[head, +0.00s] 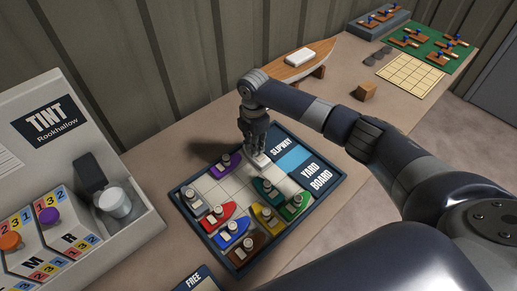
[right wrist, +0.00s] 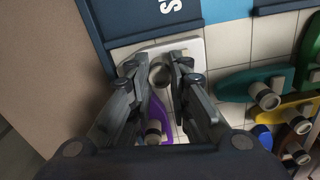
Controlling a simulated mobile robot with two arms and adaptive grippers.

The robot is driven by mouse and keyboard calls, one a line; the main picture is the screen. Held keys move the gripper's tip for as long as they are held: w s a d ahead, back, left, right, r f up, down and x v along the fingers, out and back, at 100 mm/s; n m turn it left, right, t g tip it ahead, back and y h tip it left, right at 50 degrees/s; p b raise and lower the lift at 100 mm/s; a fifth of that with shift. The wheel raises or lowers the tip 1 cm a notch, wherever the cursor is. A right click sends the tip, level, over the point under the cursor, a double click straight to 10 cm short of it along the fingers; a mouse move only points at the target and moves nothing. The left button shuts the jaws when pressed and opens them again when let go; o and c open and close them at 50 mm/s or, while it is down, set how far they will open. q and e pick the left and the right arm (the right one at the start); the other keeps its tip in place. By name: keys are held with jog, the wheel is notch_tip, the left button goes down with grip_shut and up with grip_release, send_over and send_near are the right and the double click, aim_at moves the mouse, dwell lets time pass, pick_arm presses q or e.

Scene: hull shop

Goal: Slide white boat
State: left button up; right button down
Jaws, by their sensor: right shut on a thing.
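The white boat (head: 262,161) sits on the yard board (head: 340,185), at the board's far edge beside the blue slipway strip (head: 293,159). My right gripper (head: 257,148) comes down over it. In the right wrist view the gripper (right wrist: 160,74) is shut on the round funnel of the white boat (right wrist: 191,46). The boat's hull lies flat on the tiles; the fingers hide part of it. A purple boat (head: 224,165) is to the left, and a teal boat (head: 268,196) is nearer the front. My left gripper is not in view.
Yellow (head: 268,217), green (head: 296,207), red (head: 218,217), blue (head: 232,234), brown (head: 246,250) and grey (head: 193,203) boats stand on the board. Pale tiles in its middle are bare. A TINT box (head: 65,160) stands left; a wooden block (head: 367,91) lies behind.

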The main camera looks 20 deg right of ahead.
jog(key=shift+w+r, duration=0.15)
jog(key=shift+w, duration=0.05)
jog(key=c, duration=1.4)
grip_release()
jog(key=shift+w, duration=0.1)
jog(key=shift+c, duration=0.2)
jog(key=shift+a, duration=0.1)
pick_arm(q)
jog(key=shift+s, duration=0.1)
pick_arm(e)
notch_tip(320, 180, up, 12)
